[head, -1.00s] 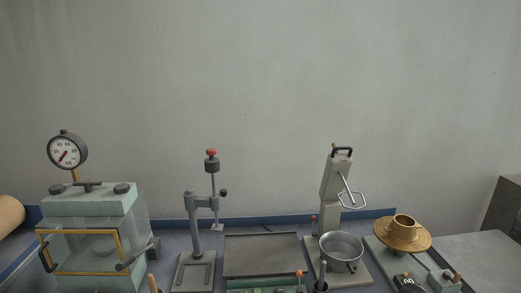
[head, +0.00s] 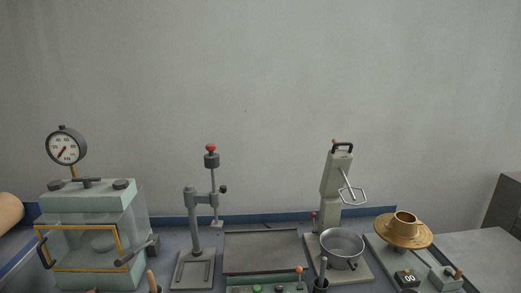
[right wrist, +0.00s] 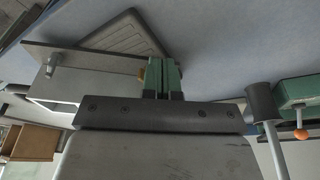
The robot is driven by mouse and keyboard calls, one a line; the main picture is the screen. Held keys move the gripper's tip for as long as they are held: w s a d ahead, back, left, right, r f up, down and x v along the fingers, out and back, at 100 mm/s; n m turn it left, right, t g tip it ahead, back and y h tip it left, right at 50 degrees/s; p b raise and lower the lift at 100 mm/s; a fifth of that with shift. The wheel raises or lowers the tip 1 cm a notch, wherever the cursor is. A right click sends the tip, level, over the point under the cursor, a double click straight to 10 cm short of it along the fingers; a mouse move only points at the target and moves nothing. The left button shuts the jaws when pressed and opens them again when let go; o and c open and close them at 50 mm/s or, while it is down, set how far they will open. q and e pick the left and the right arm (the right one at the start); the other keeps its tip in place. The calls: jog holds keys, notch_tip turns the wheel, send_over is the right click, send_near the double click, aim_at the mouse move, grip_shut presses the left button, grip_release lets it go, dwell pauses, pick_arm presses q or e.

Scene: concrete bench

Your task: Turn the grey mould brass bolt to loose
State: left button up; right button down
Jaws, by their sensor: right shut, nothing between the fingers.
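I cannot pick out the grey mould or its brass bolt with certainty in either view. In the right wrist view my right gripper (right wrist: 164,66) is shut and empty, its two green fingers side by side. A small yellowish piece (right wrist: 142,74) shows just left of the fingers, mostly hidden; I cannot tell what it is. A grey plate with a small knob (right wrist: 50,64) lies beyond and to the left. My left gripper is in neither view.
The head view shows a pale green chamber (head: 90,200) with a gauge (head: 66,145), a grey stand with red knob (head: 193,225), a dark mat (head: 262,252), a metal pot (head: 341,249) and a brass wheel (head: 404,230). Bare wall stands behind.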

jog(key=shift+w+d, duration=0.2)
jog(key=shift+d, duration=0.05)
dwell(0.4)
jog(key=shift+r+p, duration=0.1)
jog(key=shift+p, duration=0.25)
jog(key=shift+d, duration=0.1)
jog(key=shift+p, duration=0.3)
jog(key=shift+s+a+p, duration=0.3)
jog(key=shift+s+p, duration=0.05)
jog(key=shift+p, duration=0.4)
notch_tip(320, 180, up, 6)
jog(key=p, duration=0.7)
